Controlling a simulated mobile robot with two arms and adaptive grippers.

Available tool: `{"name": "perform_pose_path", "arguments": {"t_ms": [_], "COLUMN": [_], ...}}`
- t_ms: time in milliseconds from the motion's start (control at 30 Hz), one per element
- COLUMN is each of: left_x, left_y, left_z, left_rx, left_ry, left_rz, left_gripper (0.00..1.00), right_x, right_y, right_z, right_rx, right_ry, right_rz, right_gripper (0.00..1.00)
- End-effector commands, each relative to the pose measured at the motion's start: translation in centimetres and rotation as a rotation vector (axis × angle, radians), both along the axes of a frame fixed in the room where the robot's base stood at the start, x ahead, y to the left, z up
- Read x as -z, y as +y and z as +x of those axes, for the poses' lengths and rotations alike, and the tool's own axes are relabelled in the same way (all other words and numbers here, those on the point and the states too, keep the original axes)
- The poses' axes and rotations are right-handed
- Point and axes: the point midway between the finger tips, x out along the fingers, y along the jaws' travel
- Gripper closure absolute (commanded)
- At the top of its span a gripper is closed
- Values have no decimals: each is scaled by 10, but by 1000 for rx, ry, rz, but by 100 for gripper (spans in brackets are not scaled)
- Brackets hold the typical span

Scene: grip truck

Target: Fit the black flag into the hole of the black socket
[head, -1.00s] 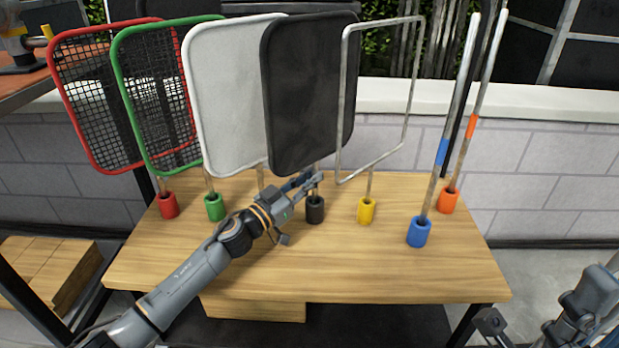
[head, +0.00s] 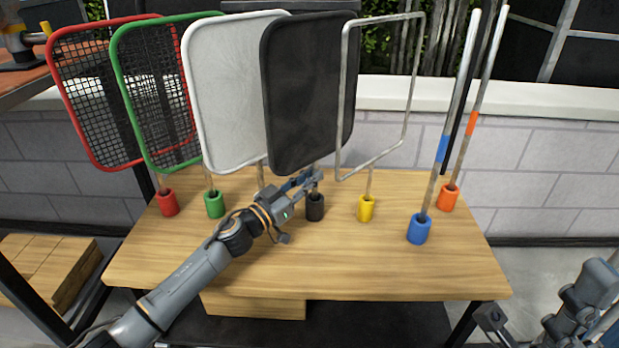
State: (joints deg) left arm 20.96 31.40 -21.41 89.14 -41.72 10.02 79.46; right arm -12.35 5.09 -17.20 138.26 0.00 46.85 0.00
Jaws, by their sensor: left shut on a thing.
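The black flag (head: 308,95) is a large dark panel with rounded corners, upright in the middle of the head view. Its thin pole comes down from its lower edge. The black socket (head: 315,208) stands on the wooden table (head: 270,260) directly below it. My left gripper (head: 312,179) is shut on the pole of the black flag just above the socket. The pole's lower end is at the socket's top; the fingers partly cover it, and I cannot tell how deep it sits. My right gripper (head: 493,322) is low at the right edge, away from the table, its fingers unclear.
Red (head: 120,95), green (head: 160,95) and white (head: 235,90) flags stand to the left. A yellow socket (head: 366,208) with an empty frame stands close on the right. Blue (head: 419,229) and orange (head: 447,198) sockets hold poles farther right. The table's front is clear.

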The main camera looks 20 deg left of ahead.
Motion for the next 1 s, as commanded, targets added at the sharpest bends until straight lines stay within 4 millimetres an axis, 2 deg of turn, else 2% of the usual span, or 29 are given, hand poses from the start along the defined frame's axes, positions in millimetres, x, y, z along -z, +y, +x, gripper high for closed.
{"name": "perform_pose_path", "arguments": {"t_ms": [33, 67, 100, 200, 567, 1000], "left_x": [2, 2, 2, 2, 4, 15], "left_y": [0, 0, 0, 0, 2, 30], "left_z": [0, 0, 0, 0, -4, -58], "left_rx": [0, -1, -1, -1, -1, -1], "left_ry": [1, 1, 1, 2, 4, 4], "left_rz": [0, 0, 1, 1, 2, 1], "left_gripper": [100, 85, 76, 60, 60, 60], "right_x": [0, 0, 0, -1, -3, -2], "right_y": [0, 0, 0, 0, -1, 0], "right_z": [0, 0, 0, 0, -1, -1], "right_rx": [0, 0, 0, -1, 2, 1], "right_ry": [0, 0, -1, -4, -12, -10], "right_rz": [-2, -2, -3, -3, 6, 3], "right_gripper": [57, 57, 57, 57, 57, 57]}}
